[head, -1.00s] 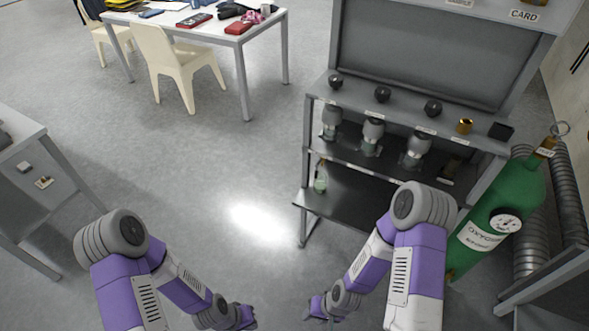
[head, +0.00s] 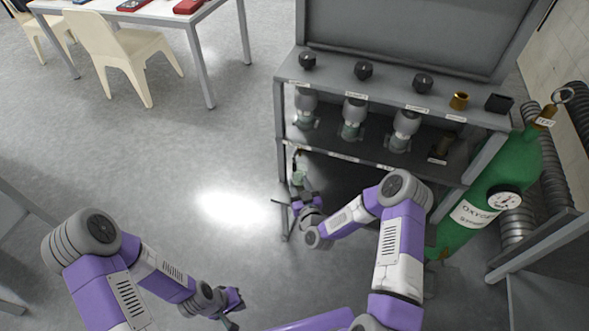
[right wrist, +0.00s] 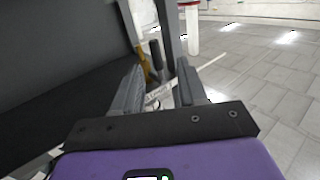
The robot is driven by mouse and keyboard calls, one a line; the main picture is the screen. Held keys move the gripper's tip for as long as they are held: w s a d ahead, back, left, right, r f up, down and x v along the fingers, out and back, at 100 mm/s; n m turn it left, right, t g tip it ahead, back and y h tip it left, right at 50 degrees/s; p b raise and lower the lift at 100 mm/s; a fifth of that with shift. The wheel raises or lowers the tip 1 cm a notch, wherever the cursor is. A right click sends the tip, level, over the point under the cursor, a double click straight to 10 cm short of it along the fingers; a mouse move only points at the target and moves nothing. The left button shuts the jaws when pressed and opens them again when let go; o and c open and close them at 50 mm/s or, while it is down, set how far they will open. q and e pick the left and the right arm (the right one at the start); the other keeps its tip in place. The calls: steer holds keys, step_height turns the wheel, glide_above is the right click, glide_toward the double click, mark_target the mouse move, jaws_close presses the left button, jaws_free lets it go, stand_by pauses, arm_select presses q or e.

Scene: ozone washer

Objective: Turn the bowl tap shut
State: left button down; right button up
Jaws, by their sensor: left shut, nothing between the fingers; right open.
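My right gripper (head: 287,208) is open, just below and in front of this part, beside the rack's left front leg. In the right wrist view the open fingers (right wrist: 158,88) have a brass-yellow piece (right wrist: 143,62) and a dark upright bar (right wrist: 156,55) beyond them. Nothing is clearly gripped. My left gripper (head: 235,308) is shut and empty, low over the floor, away from the rack.
The grey rack (head: 385,88) carries black knobs (head: 363,71) on top and several grey-domed units (head: 354,118) below. A green oxygen cylinder (head: 478,208) stands right of it. A cream chair (head: 118,55) and white table are at upper left. Floor between is clear.

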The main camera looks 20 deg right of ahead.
mark_target(295, 168)
steer(key=w, duration=0.2)
steer(key=w+b, duration=0.1)
steer(key=w, duration=0.2)
steer(key=w+b, duration=0.1)
steer(key=w, duration=0.2)
steer(key=shift+d+r, duration=0.25)
steer(key=shift+r, duration=0.05)
jaws_close()
